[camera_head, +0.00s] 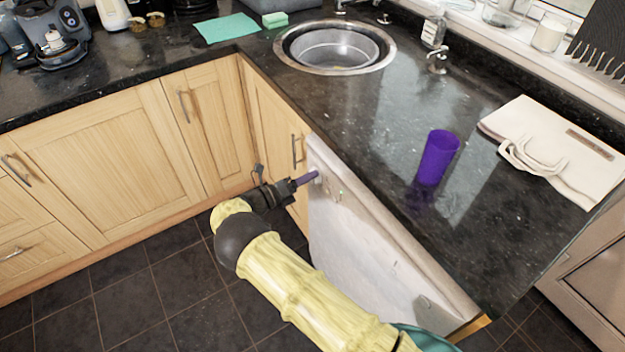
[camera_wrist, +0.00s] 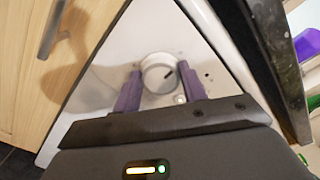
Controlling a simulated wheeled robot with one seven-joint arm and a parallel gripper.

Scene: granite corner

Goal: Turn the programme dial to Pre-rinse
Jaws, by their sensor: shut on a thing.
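The programme dial (camera_wrist: 160,73) is a round whitish knob with a dark pointer line on the white dishwasher's front panel. In the wrist view the line slants toward the upper right. My gripper (camera_wrist: 159,85) has its two purple fingers on either side of the dial, shut on it. In the head view my gripper (camera_head: 312,177) reaches the upper left end of the white dishwasher (camera_head: 350,240), and the dial is mostly hidden there. The dial's programme marks are too small to read.
The dark granite worktop (camera_head: 400,130) overhangs just above the panel. A wooden cupboard door (camera_head: 262,120) with a dark handle (camera_head: 295,150) is left of the dishwasher. The tiled floor (camera_head: 150,300) is clear.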

